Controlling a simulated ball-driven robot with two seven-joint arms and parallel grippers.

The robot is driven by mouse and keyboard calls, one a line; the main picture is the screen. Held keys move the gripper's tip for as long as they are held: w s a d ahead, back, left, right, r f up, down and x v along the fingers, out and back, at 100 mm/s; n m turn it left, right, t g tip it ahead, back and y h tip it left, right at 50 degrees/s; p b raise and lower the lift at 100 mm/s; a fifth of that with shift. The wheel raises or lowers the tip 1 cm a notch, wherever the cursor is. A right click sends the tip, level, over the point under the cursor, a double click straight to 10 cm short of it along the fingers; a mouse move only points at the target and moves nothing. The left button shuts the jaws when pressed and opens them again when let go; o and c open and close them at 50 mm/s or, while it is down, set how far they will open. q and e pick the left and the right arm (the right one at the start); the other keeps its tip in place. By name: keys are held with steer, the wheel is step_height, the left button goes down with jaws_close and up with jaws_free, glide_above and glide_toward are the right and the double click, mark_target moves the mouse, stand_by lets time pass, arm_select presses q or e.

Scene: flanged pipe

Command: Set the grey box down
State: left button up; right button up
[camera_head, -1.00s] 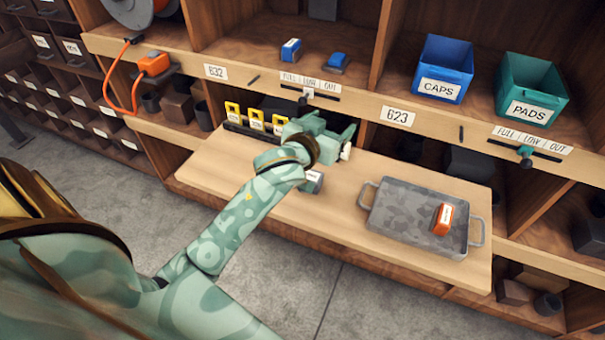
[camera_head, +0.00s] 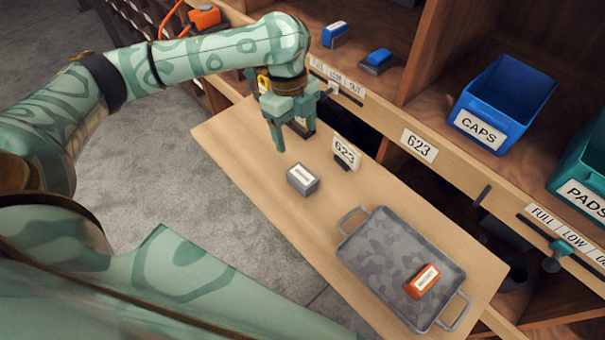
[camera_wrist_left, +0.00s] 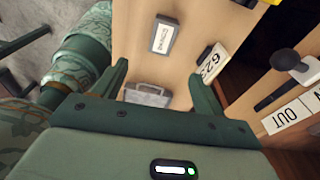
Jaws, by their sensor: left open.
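The grey box (camera_head: 303,179), with a white label on top, rests upright on the wooden pull-out board, left of the grey tray. It also shows in the left wrist view (camera_wrist_left: 163,38). My left gripper (camera_head: 292,140) is open and empty, above the board beyond the box and apart from it. In the left wrist view its two fingers (camera_wrist_left: 158,80) stand wide apart with nothing held between them. My right gripper is not in view.
The grey tray (camera_head: 375,250) holds an orange box (camera_head: 422,281). A 623 card (camera_head: 346,152) stands behind the grey box. The shelf front carries another 623 label (camera_head: 419,146). Blue (camera_head: 503,103) and green bins stand on the shelf. Bare board surrounds the grey box.

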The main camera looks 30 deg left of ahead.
arm_select(q)
step_height(320, 180, down, 2)
steer(key=a+b, duration=0.1)
steer(key=b, duration=0.3)
glide_above(302, 175)
steer(key=f, duration=0.5)
steer(key=a+f, duration=0.1)
steer(key=f, duration=0.2)
steer(key=shift+s, duration=0.2)
steer(key=shift+f+b, duration=0.3)
steer(key=shift+f, duration=0.25)
steer(key=f+b, duration=0.2)
steer(key=f, duration=0.1)
steer(key=d+f+b, duration=0.1)
steer(key=f, duration=0.1)
steer(key=shift+w+f, duration=0.2)
steer(key=shift+r, duration=0.15)
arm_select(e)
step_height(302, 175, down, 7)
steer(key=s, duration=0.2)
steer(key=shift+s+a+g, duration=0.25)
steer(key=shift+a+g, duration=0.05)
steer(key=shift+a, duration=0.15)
arm_select(q)
steer(key=shift+c, duration=1.2)
steer(key=c, duration=1)
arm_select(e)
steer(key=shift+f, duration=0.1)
arm_select(q)
steer(key=shift+c, duration=0.2)
